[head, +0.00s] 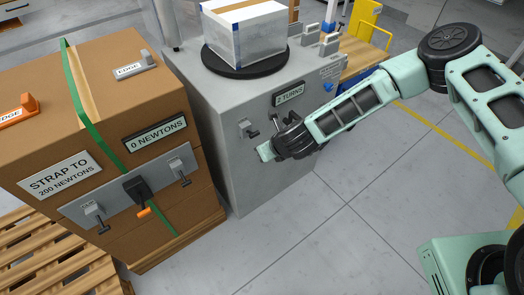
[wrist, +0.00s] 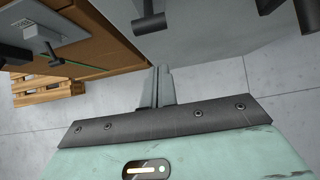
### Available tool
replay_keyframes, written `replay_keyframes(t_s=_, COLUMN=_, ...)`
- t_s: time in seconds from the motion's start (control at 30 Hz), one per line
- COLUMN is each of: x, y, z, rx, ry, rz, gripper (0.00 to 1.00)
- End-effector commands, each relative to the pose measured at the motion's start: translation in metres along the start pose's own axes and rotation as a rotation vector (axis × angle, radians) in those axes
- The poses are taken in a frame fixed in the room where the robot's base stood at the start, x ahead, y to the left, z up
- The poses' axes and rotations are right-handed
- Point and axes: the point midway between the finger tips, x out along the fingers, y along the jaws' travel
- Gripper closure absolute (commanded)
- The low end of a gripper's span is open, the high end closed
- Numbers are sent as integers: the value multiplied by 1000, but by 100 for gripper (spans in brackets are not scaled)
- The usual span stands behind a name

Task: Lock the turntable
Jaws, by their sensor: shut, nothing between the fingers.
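The turntable (head: 246,70) is a black disc on top of a grey cabinet (head: 215,120), with a white wrapped box (head: 250,35) on it. The cabinet front has a sign (head: 289,94) reading what looks like "2 TURNS". Below it is a small grey bracket with a dark T-shaped handle (head: 252,133), seen in the wrist view (wrist: 149,18) as well. A second dark handle (wrist: 267,6) is to its right, partly hidden by my arm in the head view. My gripper (head: 264,152) is shut and empty, just below the first handle and apart from it in the wrist view (wrist: 157,88).
The floor (head: 320,235) in front of the cabinet is clear.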

Motion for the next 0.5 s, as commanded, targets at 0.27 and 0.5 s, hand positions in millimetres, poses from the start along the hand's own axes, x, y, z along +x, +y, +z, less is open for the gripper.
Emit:
replay_keyframes(t_s=0.27, x=-49, y=-1, z=4, rx=1, ry=2, rz=0, gripper=100)
replay_keyframes(t_s=0.5, x=-77, y=0, z=6, rx=1, ry=3, rz=0, gripper=100)
